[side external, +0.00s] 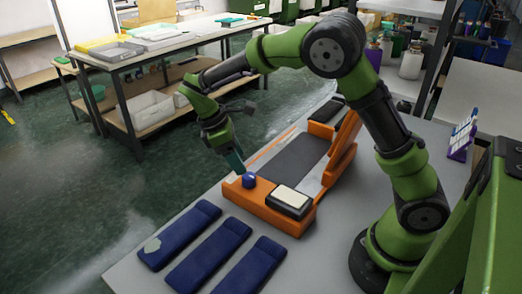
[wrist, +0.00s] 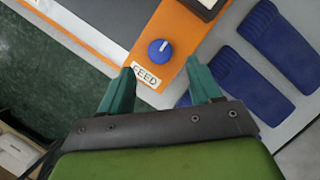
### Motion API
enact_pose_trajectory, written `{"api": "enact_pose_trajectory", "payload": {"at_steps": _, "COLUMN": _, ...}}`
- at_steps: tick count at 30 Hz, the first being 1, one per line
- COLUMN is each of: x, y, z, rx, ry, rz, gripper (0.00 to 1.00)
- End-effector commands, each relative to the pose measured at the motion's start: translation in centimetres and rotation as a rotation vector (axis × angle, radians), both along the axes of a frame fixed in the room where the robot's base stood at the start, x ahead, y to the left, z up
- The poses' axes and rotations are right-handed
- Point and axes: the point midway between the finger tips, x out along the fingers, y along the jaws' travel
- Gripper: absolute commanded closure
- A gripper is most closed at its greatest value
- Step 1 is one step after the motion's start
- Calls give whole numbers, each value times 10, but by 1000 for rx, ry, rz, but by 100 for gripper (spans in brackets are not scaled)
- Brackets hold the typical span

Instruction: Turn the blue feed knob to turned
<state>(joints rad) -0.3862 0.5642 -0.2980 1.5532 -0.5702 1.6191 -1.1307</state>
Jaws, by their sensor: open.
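The blue feed knob (side external: 249,180) sits on the near left corner of the orange machine (side external: 290,222). In the wrist view the knob (wrist: 160,49) is round, with a white pointer line on its top, next to a white FEED label (wrist: 147,77). My gripper (side external: 238,168) is just above and behind the knob in the side view. In the wrist view its two teal fingers (wrist: 160,76) are spread apart, with the knob ahead of the gap between them. Nothing is between the fingers, and they do not appear to touch the knob.
Several folded blue knitted pieces (side external: 223,250) lie on the grey table (side external: 140,278) in front of the machine. A cream pad in a dark frame (side external: 288,199) is right of the knob. An orange upright part (side external: 343,140) rises at the machine's right.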

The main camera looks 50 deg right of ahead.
Motion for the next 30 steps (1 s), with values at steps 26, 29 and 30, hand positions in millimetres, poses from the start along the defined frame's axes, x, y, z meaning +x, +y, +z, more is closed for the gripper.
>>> {"api": "enact_pose_trajectory", "payload": {"at_steps": 26, "x": -16, "y": -16, "z": -55, "rx": 0, "ry": 0, "rz": -1, "gripper": 56}}
{"api": "enact_pose_trajectory", "payload": {"at_steps": 29, "x": -16, "y": -16, "z": -55, "rx": 0, "ry": 0, "rz": -1, "gripper": 72}}
{"api": "enact_pose_trajectory", "payload": {"at_steps": 30, "x": -16, "y": -16, "z": -55, "rx": 0, "ry": 0, "rz": -1, "gripper": 78}}
